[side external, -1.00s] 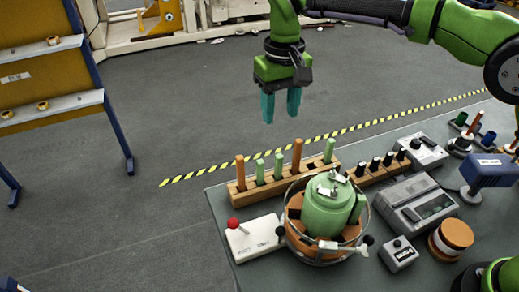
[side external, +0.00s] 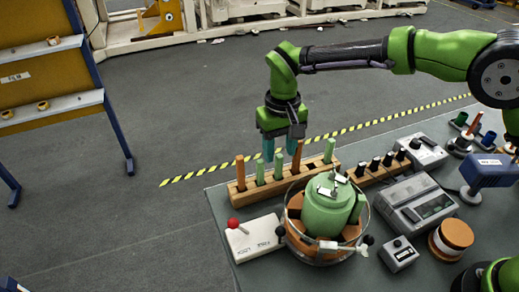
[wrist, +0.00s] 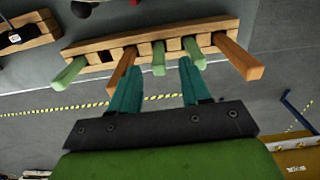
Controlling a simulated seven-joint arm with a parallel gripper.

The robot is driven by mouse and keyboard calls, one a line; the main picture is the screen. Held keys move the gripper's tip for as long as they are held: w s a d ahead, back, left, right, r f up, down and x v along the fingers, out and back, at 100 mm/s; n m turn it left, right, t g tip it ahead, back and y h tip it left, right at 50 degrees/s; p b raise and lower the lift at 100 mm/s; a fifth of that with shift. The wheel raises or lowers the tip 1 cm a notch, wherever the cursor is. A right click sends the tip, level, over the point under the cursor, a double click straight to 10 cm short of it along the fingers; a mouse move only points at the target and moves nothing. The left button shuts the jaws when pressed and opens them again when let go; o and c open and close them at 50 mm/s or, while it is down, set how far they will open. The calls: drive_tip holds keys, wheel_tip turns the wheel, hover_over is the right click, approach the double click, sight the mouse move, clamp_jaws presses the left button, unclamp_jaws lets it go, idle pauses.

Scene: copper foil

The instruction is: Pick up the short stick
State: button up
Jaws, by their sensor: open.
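A wooden rack (side external: 250,197) holds upright orange and green sticks and one empty hole. Two short green sticks stand side by side, the left one (side external: 260,173) and the right one (side external: 278,168); they look about equal in height. Taller orange sticks stand at the left end (side external: 240,174) and right of the green pair (side external: 297,157). Another green stick (side external: 329,151) is near the right end. My gripper (side external: 280,152) is open above the rack, with teal fingers pointing down. In the wrist view, the middle green stick (wrist: 158,58) shows between the fingertips, and nothing is held.
A green-topped round device (side external: 327,215) stands in front of the rack. A white joystick box (side external: 254,240) is left of it. A row of black-topped pegs (side external: 376,165) and a grey machine (side external: 415,203) are to the right.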

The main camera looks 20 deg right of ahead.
sight(280, 157)
wheel_tip(280, 157, down, 4)
drive_tip(key=shift+s+f, duration=0.1)
drive_tip(key=shift+f, duration=0.1)
drive_tip(key=shift+c, duration=0.5)
clamp_jaws()
